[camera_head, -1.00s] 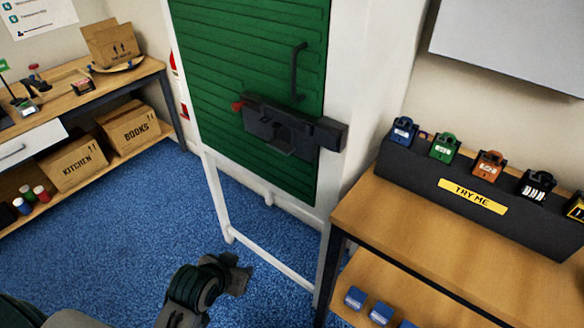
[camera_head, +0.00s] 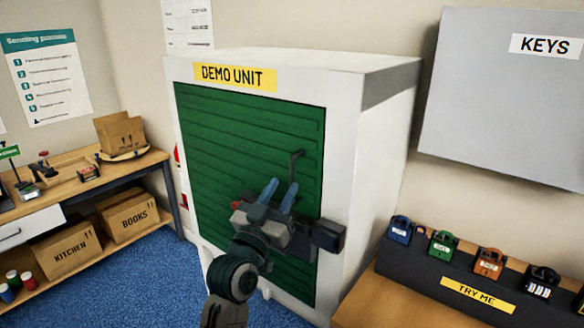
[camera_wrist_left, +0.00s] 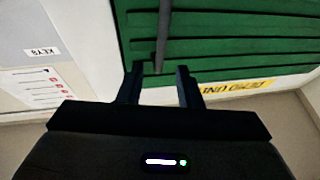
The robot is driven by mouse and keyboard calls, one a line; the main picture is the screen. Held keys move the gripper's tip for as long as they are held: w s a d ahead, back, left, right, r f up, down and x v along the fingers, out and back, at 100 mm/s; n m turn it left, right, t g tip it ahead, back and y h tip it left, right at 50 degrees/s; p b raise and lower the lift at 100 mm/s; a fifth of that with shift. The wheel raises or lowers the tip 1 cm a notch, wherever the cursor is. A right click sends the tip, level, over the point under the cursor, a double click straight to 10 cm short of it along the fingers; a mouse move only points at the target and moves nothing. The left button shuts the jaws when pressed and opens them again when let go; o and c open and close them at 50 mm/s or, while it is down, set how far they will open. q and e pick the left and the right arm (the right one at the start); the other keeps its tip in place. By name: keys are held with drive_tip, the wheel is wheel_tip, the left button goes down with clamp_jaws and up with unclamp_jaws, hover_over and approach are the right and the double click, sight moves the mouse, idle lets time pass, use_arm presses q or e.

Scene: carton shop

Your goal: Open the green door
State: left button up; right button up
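The green door (camera_head: 225,135) is shut in the white demo unit (camera_head: 375,160). Its dark bar handle (camera_head: 294,168) stands upright near the door's right edge. Below it a dark latch (camera_head: 328,236) reaches across the door's edge onto the frame; my left arm hides much of it. My left gripper (camera_head: 279,194) is in front of the door, fingers pointing up, at the lower part of the handle. In the left wrist view the gripper (camera_wrist_left: 160,74) is open, and the handle (camera_wrist_left: 163,38) lies in line with the gap between the fingertips, not gripped. My right gripper is not in view.
A wooden table (camera_head: 375,304) with a row of coloured padlocks on a dark stand (camera_head: 430,275) is close on the right. A grey KEYS cabinet (camera_head: 480,85) hangs above it. A workbench (camera_head: 150,165) with cartons stands left. Blue floor (camera_head: 135,285) is clear between.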

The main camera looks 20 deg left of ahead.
sight(291, 174)
use_arm(q)
drive_tip(key=p+x, duration=0.1)
drive_tip(key=x, duration=0.5)
drive_tip(key=shift+w+f+p, duration=0.1)
drive_tip(key=shift+p, duration=0.25)
clamp_jaws()
